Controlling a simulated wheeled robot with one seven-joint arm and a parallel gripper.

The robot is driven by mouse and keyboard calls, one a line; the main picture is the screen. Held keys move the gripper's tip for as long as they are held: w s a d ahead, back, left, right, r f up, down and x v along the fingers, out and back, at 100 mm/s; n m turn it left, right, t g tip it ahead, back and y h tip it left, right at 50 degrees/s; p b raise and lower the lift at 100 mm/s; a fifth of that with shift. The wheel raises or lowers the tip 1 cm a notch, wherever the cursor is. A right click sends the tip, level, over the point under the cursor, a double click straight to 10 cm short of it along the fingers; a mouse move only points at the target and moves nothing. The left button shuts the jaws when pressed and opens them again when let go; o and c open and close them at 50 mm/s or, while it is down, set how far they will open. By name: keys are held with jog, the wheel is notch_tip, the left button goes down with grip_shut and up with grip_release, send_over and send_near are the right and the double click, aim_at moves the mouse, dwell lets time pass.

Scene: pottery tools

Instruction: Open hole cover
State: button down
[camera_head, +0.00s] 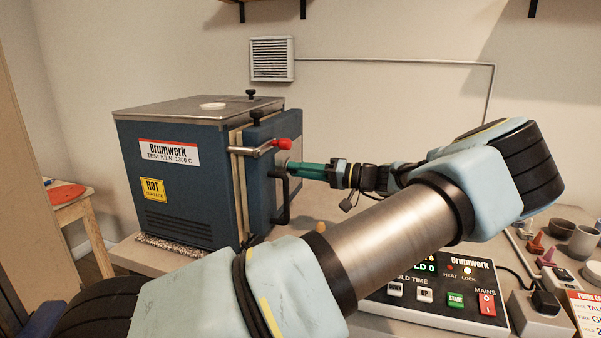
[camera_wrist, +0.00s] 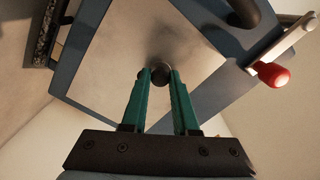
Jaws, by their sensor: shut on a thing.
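The blue kiln (camera_head: 185,170) stands on the table at left, with its door (camera_head: 262,180) facing right. My gripper (camera_head: 291,167) reaches the front of the door with its teal fingers. In the wrist view, my gripper (camera_wrist: 160,80) is shut on a small dark round knob (camera_wrist: 160,71) on the pale door face. The knob appears to belong to the hole cover. The fingers hide its sides, and whether the hole is uncovered cannot be told. In the head view the knob is too small to make out.
A latch lever with a red grip (camera_head: 281,144) sits just above my fingers, also at right in the wrist view (camera_wrist: 272,74). A black door handle (camera_head: 283,197) is just below. A control box (camera_head: 440,290) and several small pots stand on the table at right.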

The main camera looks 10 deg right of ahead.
jog(key=m, duration=0.2)
jog(key=r+m+p, duration=0.1)
jog(key=m, duration=0.2)
jog(key=shift+s+a+r+m, duration=0.1)
jog(key=shift+s+r+m, duration=0.05)
jog(key=shift+m, duration=0.15)
dwell(0.4)
jog(key=c, duration=0.7)
grip_release()
jog(key=b+v, duration=0.3)
jog(key=v, duration=0.7)
jog(key=shift+s+d, duration=0.15)
jog(key=shift+d, duration=0.25)
